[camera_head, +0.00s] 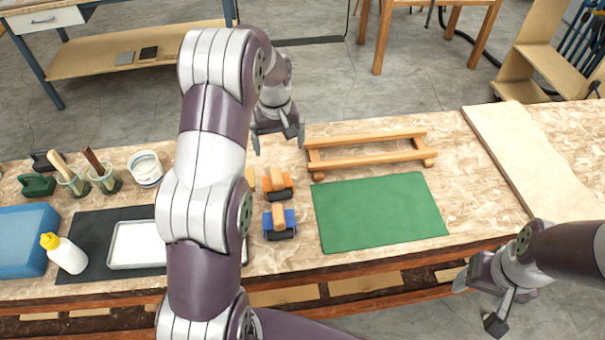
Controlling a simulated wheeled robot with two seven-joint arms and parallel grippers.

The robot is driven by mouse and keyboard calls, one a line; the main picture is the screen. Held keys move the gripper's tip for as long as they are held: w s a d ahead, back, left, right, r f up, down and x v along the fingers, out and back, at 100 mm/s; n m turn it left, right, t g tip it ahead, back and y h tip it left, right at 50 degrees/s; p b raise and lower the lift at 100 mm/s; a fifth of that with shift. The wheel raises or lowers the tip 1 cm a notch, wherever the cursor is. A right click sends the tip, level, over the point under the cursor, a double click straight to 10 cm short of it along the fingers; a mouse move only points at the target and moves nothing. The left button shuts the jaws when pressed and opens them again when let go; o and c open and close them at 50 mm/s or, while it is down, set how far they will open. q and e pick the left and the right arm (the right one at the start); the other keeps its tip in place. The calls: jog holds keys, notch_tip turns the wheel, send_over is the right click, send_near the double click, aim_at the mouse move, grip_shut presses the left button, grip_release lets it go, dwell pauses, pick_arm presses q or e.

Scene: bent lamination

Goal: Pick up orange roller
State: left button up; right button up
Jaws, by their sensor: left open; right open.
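The orange roller (278,184) lies on the wooden workbench (470,185), near the middle, with a wooden handle and a dark lower part. A blue roller (280,222) lies just in front of it. My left gripper (279,141) is open and empty, above the back part of the bench, a little behind the orange roller and apart from it. My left arm covers the bench just left of the rollers. My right gripper (478,306) is open and empty, beyond the bench's front edge at the lower right.
A green mat (380,212) and a wooden frame (368,152) lie right of the rollers. A pale curved board (530,160) is further right. On the left are a glue bottle (64,253), a white tray (132,245), brush jars (104,180) and a white tub (146,168).

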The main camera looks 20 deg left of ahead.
pick_arm(q)
jog(key=p, duration=0.1)
send_over(276, 176)
notch_tip(276, 176, down, 5)
jog(key=shift+r, duration=0.1)
notch_tip(276, 176, down, 8)
jog(key=shift+r+p, duration=0.2)
jog(key=shift+p, duration=0.9)
jog(key=shift+w+f, duration=0.1)
jog(key=shift+f, duration=0.1)
jog(key=shift+c, duration=0.7)
jog(key=c, duration=0.8)
pick_arm(e)
jog(key=r, duration=0.2)
jog(key=a+r, duration=0.1)
jog(key=shift+s+r, duration=0.1)
jog(key=shift+s, duration=0.2)
